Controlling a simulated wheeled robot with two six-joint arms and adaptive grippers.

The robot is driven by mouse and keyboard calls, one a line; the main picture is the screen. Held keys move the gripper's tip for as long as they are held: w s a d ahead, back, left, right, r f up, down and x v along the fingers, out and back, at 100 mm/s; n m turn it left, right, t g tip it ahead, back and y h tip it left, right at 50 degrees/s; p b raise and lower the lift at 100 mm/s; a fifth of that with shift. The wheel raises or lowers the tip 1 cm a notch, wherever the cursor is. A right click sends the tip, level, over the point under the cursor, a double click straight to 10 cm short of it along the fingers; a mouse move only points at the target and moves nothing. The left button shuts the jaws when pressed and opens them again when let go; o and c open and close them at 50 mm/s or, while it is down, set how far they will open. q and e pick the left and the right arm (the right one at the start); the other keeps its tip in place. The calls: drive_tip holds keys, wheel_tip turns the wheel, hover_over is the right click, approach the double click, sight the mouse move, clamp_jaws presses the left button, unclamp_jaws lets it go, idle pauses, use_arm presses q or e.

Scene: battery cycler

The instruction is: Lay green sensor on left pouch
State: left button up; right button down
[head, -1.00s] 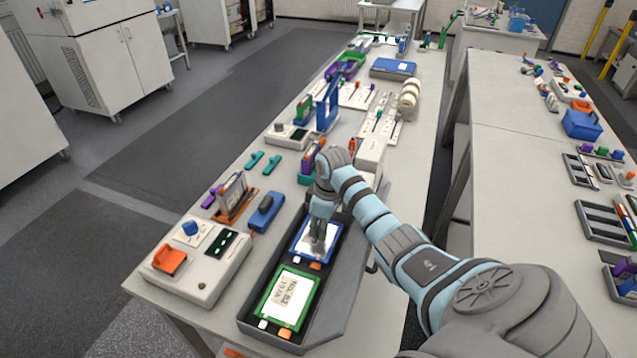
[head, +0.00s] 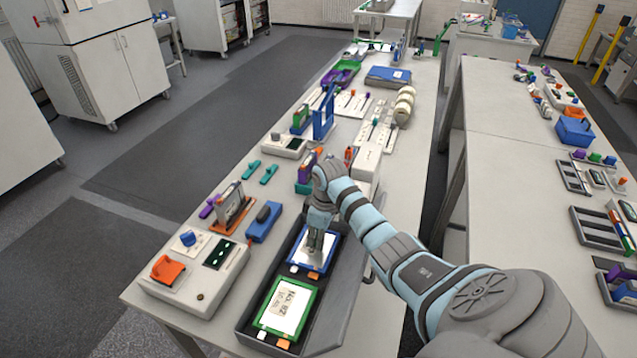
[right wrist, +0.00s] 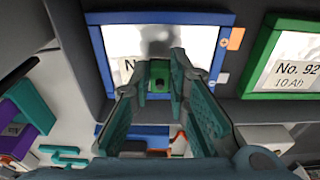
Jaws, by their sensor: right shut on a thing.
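My right gripper (head: 315,247) points down over the blue-framed pouch (head: 301,260), the farther of two pouches in a dark tray (head: 345,298). In the right wrist view its fingers (right wrist: 160,88) are shut on a small green sensor (right wrist: 160,72), in front of the white face of the blue-framed pouch (right wrist: 112,42). I cannot tell whether the sensor touches the pouch. The green-framed pouch (head: 287,308) lies nearer in the tray; in the right wrist view it is on the right (right wrist: 295,65). The fingers hide part of the blue-framed pouch. My left gripper is not in view.
A white cycler box (head: 195,275) with an orange switch, a blue device (head: 264,222) and an orange-based stand (head: 233,213) are left of the tray. Teal clips (head: 269,173) and a blue frame (head: 323,115) are farther back. The aisle floor left is clear.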

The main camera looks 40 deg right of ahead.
drive_tip(key=shift+f, duration=0.6)
idle(0.3)
drive_tip(key=c, duration=1.5)
unclamp_jaws()
drive_tip(key=shift+o, duration=0.2)
